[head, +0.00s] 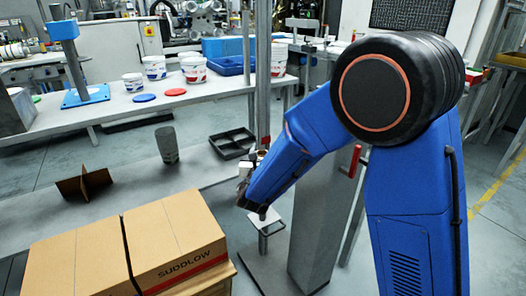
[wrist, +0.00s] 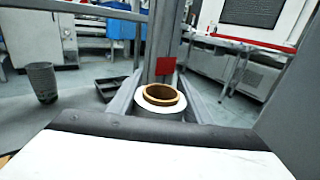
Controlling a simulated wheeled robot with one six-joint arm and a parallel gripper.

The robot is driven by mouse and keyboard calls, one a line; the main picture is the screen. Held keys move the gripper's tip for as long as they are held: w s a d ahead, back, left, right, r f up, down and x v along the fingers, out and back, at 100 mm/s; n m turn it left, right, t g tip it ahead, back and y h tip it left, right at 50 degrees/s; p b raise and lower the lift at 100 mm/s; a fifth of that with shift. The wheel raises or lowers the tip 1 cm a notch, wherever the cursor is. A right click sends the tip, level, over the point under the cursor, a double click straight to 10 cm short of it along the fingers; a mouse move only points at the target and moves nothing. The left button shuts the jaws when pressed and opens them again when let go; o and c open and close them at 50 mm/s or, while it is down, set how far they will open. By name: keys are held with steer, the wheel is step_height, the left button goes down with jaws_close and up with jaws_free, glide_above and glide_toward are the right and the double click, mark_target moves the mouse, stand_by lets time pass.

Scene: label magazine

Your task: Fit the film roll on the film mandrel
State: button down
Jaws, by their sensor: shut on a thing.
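The film roll (wrist: 160,106) shows in the wrist view as a pale ring around a brown core, its open end facing up. My gripper (wrist: 160,97) is shut on it, with a grey finger on each side. In the head view my gripper (head: 246,182) is at the end of the blue arm, beside a tall grey post, and the roll is mostly hidden there. Below it is a small stand with a flat top (head: 267,228); I cannot tell whether this belongs to the film mandrel. The mandrel is not clearly seen in either view.
Closed cartons (head: 165,240) stand at the front left. A grey cup (head: 167,145), a dark divided tray (head: 232,143) and a brown cardboard divider (head: 84,184) are on the low grey surface. A red plate (wrist: 166,66) is on the post behind the roll.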

step_height(320, 180, down, 14)
steer(key=shift+r, duration=0.25)
stand_by(6.6)
steer(key=c, duration=0.8)
jaws_free()
steer(key=shift+c, duration=0.2)
